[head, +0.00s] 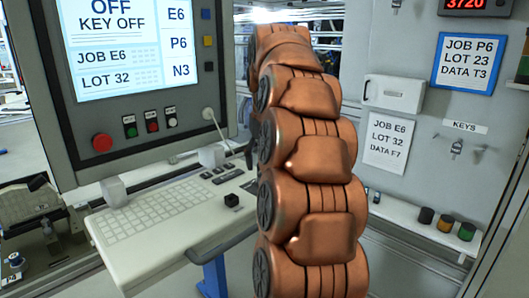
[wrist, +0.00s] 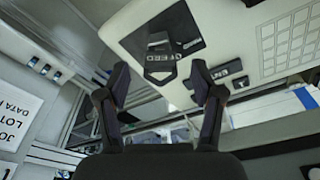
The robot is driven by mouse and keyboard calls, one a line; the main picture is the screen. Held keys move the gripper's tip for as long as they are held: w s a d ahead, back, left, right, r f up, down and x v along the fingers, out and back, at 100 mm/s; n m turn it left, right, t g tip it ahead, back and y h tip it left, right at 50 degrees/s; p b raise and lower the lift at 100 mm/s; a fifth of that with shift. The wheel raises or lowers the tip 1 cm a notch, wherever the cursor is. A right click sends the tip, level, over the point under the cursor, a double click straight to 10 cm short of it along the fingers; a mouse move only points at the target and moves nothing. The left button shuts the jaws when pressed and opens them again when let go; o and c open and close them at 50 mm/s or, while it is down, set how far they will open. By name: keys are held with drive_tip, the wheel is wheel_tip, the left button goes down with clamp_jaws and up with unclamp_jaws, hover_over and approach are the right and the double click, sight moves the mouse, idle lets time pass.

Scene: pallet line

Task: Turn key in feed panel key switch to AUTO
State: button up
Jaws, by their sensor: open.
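A console screen (head: 118,40) in the head view reads OFF and KEY OFF, with JOB E6 and LOT 32. A small key (head: 456,148) hangs below the KEYS label on the grey cabinet at right. In the wrist view a dark plate (wrist: 185,28) with a grey block lies on the pale console shelf beyond the fingertips; I cannot tell whether it is the key switch. The switch's position is not readable.
A keyboard (head: 155,212) lies on the shelf under the screen. A red button (head: 102,142) and several small buttons sit below the screen. Cabinet sheets read JOB P6 (head: 466,62) and JOB E6 (head: 389,140). Coloured cylinders (head: 445,223) stand on a ledge at right.

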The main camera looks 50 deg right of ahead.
drive_tip(key=shift+w+d+f+p, duration=0.1)
drive_tip(key=shift+f+p, duration=0.1)
drive_tip(key=shift+f, duration=0.55)
drive_tip(key=shift+w+f+p, duration=0.1)
drive_tip(key=shift+f+p, duration=0.05)
drive_tip(key=shift+f, duration=0.6)
drive_tip(key=c, duration=1.2)
drive_tip(key=shift+f+m+b, duration=0.1)
drive_tip(key=shift+m+b, duration=0.7)
drive_tip(key=shift+m, duration=0.1)
drive_tip(key=o, duration=1.2)
drive_tip(key=shift+c, duration=0.2)
